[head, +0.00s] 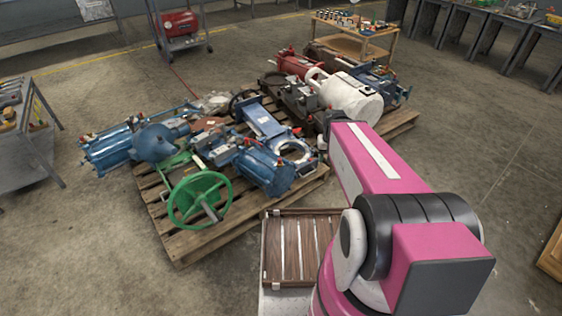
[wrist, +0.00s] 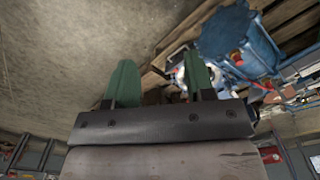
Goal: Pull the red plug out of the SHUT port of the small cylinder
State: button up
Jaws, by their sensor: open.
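My gripper shows in the wrist view (wrist: 160,72) as two green fingers, spread apart with nothing between them. In the head view my arm reaches toward the pallets and hides most of the gripper. Blue cylinder-like units lie on the near pallet, one at its front right (head: 265,172) and one at its left edge (head: 106,150). Small reddish spots show on several units, too small to identify as plugs. I cannot tell which unit is the small cylinder or read any SHUT marking. In the wrist view a blue body (wrist: 240,45) lies beyond the right finger.
The near pallet (head: 180,246) also carries a green handwheel (head: 200,200). A white cylinder (head: 352,98) and a red one (head: 297,64) lie on the far pallet. A slatted brown tray (head: 270,275) is at the front. Open floor lies right of the pallets.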

jog(key=w+a+f+n, duration=0.2)
jog(key=w+a+f, duration=0.1)
jog(key=w+a, duration=0.25)
jog(key=w+a+f+n, duration=0.2)
jog(key=w+a+f, duration=0.15)
jog(key=w, duration=0.35)
jog(key=n, duration=0.3)
send_over(280, 159)
jog(key=f, duration=0.2)
jog(key=shift+w+f+g+h, duration=0.2)
jog(key=shift+f+g+h, duration=0.2)
jog(key=shift+w+a+f, duration=0.15)
jog(key=shift+a, duration=0.25)
jog(key=shift+s+d+f, duration=0.15)
jog(key=shift+f, duration=2.1)
jog(key=shift+s+d+f, duration=0.15)
jog(key=shift+f, duration=2.1)
grip_shut()
